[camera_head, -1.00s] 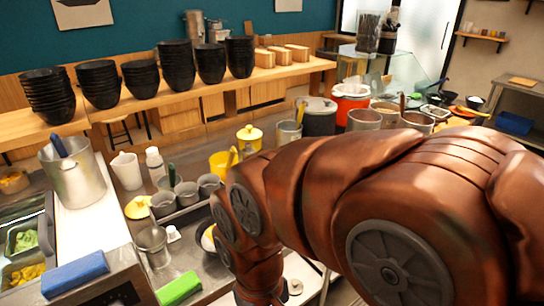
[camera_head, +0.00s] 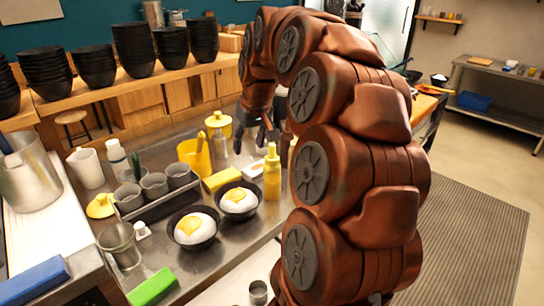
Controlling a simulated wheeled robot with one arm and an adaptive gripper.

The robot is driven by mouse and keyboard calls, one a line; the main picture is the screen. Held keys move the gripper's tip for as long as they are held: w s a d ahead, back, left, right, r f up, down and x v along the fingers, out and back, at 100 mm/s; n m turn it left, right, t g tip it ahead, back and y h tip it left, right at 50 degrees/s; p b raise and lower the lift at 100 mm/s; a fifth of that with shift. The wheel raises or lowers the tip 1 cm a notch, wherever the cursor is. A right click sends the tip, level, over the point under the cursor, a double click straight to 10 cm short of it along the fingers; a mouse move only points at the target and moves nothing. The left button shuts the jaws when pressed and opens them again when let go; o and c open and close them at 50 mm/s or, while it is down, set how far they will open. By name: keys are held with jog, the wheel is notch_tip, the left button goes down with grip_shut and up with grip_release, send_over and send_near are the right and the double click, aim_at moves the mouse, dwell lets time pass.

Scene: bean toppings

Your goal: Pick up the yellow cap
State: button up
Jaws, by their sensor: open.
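A yellow cap-like lid (camera_head: 101,205) lies at the left of the steel counter, beside a row of grey cups. A yellow pot with a knobbed lid (camera_head: 218,124) stands toward the back of the counter. A yellow squeeze bottle (camera_head: 272,175) stands upright nearer the middle; its narrow top is yellow too. I cannot tell which of these is the yellow cap meant. My gripper (camera_head: 254,142) is open, pointing down over the counter, right of the yellow pot and behind the squeeze bottle. Its fingers are small and dark here, and nothing shows between them.
Two black bowls with rice and egg (camera_head: 193,228) stand at the front. Stacks of black bowls (camera_head: 133,50) line the back shelf.

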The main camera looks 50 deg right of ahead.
jog(key=m+h, duration=0.1)
send_near(272, 144)
notch_tip(272, 144, down, 2)
jog(key=shift+t, duration=0.3)
jog(key=shift+p+x, duration=0.9)
jog(key=shift+x, duration=3.15)
jog(key=shift+w+d, duration=0.1)
jog(key=shift+d, duration=0.05)
jog(key=c, duration=0.8)
jog(key=shift+r+b, duration=1.3)
jog(key=shift+r, duration=3.5)
